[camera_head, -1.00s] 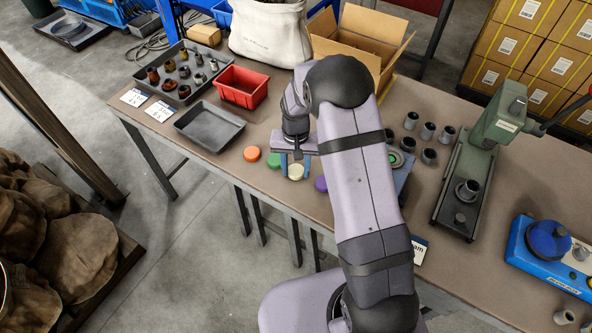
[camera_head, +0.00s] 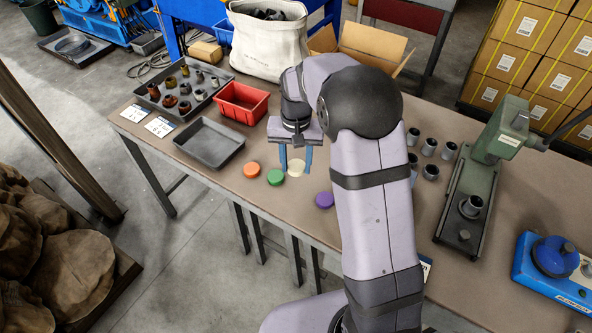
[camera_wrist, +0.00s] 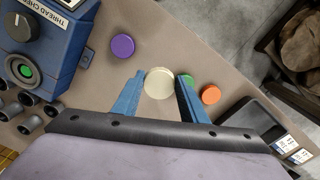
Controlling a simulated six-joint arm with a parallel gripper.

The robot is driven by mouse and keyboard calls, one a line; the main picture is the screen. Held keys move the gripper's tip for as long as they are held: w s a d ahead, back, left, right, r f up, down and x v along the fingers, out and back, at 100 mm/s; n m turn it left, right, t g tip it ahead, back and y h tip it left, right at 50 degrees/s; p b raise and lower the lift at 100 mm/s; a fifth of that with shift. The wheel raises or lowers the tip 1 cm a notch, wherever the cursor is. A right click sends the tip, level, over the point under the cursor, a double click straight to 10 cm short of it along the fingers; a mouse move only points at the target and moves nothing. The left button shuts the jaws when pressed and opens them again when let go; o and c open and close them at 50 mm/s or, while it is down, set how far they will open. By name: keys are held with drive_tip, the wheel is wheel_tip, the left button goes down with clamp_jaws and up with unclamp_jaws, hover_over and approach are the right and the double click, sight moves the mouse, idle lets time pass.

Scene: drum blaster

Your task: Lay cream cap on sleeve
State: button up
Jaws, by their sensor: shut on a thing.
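The cream cap (camera_head: 296,167) is a flat round disc held between the two blue fingers of my gripper (camera_head: 295,170). It shows in the wrist view (camera_wrist: 158,83) with a finger at each side, and it appears raised above the table. The cap is well apart from all sleeves.
Green (camera_head: 276,177), orange (camera_head: 251,170) and purple (camera_head: 325,200) caps lie near the gripper. A blue thread checker (camera_wrist: 55,45) is hidden by my arm in the head view. The green press (camera_head: 490,150) stands right; a grey tray (camera_head: 210,143) and red bin (camera_head: 242,102) lie left.

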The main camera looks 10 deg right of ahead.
drive_tip(key=shift+d+r, duration=0.25)
drive_tip(key=s+d+r+p, duration=0.1)
drive_tip(key=s+d+p, duration=0.3)
drive_tip(key=d, duration=1.1)
drive_tip(key=s+d+r+p, duration=0.1)
drive_tip(key=s+d+p, duration=0.4)
drive_tip(key=s+d, duration=0.5)
drive_tip(key=s+d+r+p, duration=0.2)
drive_tip(key=s+d+p, duration=0.3)
drive_tip(key=d, duration=1.5)
drive_tip(key=shift+s, duration=0.95)
drive_tip(key=shift+r, duration=0.1)
drive_tip(key=shift+a, duration=0.1)
drive_tip(key=shift+f+b, duration=1.75)
drive_tip(key=shift+f, duration=1.05)
